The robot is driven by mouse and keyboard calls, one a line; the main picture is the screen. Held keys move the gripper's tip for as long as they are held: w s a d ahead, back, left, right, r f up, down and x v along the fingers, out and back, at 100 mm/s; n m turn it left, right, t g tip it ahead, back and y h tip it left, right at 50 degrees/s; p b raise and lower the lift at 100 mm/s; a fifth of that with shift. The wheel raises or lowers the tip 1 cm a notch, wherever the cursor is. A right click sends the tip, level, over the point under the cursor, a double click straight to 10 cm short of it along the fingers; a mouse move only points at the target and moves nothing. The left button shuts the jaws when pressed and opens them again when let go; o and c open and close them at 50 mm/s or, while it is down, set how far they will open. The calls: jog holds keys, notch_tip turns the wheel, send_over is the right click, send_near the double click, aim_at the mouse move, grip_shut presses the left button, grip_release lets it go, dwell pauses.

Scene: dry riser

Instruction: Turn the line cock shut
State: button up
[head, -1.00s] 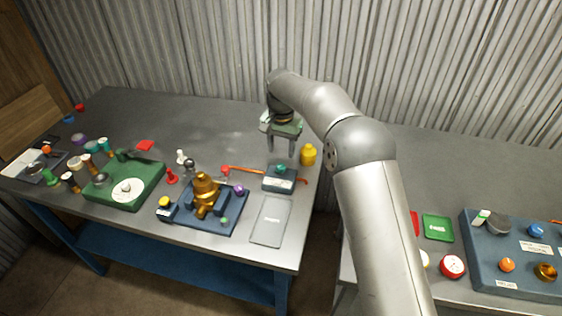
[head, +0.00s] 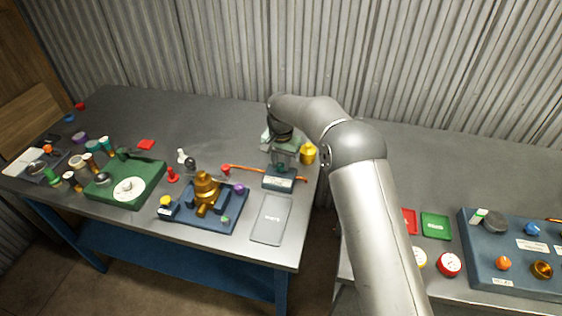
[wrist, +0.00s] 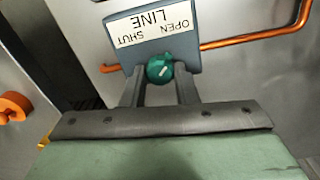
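The line cock is a small grey-blue block (head: 279,183) near the right end of the left table, with an orange pipe running through it. In the wrist view its label (wrist: 152,22) reads LINE, OPEN and SHUT upside down, with SHUT left of OPEN. My gripper (wrist: 160,75) is over the block, one finger each side of the knob, with small gaps seemingly left. In the head view my gripper (head: 284,162) partly covers the knob.
A yellow container (head: 308,153) stands close right of my gripper. A grey plate (head: 271,219) lies in front of the block. A blue base with a brass fitting (head: 206,190) stands to the left. The right table holds a blue panel (head: 510,262).

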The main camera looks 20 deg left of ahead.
jog(key=shift+n, duration=0.4)
jog(key=n+b, duration=0.2)
jog(key=n, duration=0.1)
jog(key=shift+n, duration=0.3)
jog(key=n, duration=0.4)
jog(key=shift+b, duration=0.3)
jog(key=n, duration=0.5)
jog(key=shift+a, duration=0.1)
jog(key=shift+r+n, duration=0.1)
jog(key=shift+n, duration=2.2)
jog(key=o, duration=1)
jog(key=shift+s, duration=0.1)
